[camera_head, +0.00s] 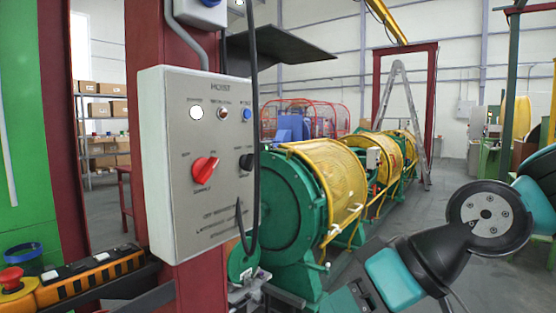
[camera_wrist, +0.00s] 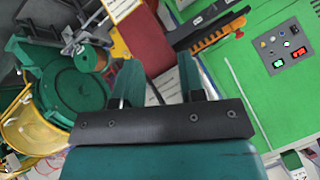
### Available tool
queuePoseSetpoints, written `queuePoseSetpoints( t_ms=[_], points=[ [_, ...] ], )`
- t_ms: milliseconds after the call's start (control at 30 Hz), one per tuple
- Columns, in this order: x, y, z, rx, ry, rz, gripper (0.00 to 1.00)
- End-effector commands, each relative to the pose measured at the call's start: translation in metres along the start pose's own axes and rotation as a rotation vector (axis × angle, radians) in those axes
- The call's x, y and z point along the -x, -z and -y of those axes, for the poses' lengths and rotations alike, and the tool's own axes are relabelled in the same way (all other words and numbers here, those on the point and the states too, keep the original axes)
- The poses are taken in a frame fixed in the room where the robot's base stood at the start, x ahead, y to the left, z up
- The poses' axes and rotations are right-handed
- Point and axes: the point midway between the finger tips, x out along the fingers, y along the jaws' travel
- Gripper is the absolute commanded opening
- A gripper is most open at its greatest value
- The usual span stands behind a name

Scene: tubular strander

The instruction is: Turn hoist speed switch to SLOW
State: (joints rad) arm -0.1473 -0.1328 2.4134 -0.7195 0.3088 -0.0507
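The grey hoist control box (camera_head: 165,150) hangs on a dark red column at the left of the head view. Its face has a red rotary knob (camera_head: 204,170), tilted, and a smaller black knob (camera_head: 246,162) at the right edge, partly behind a hanging black cable. The small labels are too blurred to tell which knob is the speed switch or its setting. My gripper (camera_wrist: 160,72) shows in the wrist view with its two teal fingers apart and nothing between them. It is out of the head view, where only my arm shows at right, apart from the box.
The black cable (camera_head: 253,100) hangs across the box's right side. An orange-and-black pendant (camera_head: 90,278) with a red button lies below left. The green strander (camera_head: 285,205) with yellow guards stands behind. A green cabinet with a lit button panel (camera_wrist: 287,48) shows in the wrist view.

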Motion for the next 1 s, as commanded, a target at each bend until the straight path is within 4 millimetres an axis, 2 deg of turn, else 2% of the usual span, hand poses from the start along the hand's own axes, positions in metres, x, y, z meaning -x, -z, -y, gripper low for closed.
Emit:
queuePoseSetpoints(
  t_ms=[33,100,200,300,400,533,667,1000],
  points=[
    [0.003,0.036,-0.008,-0.007,0.031,-0.123,0.37],
    [0.012,0.082,-0.018,-0.009,0.076,-0.305,0.37],
    [0.032,0.133,-0.034,-0.023,0.120,-0.535,0.37],
    [0.051,0.164,-0.048,-0.040,0.145,-0.696,0.37],
    [0.062,0.180,-0.056,-0.052,0.157,-0.782,0.37],
    [0.059,0.193,-0.056,-0.054,0.163,-0.806,0.37],
    [0.044,0.209,-0.051,-0.054,0.164,-0.802,0.37],
    [-0.009,0.266,-0.042,-0.053,0.161,-0.801,0.37]
  ],
)
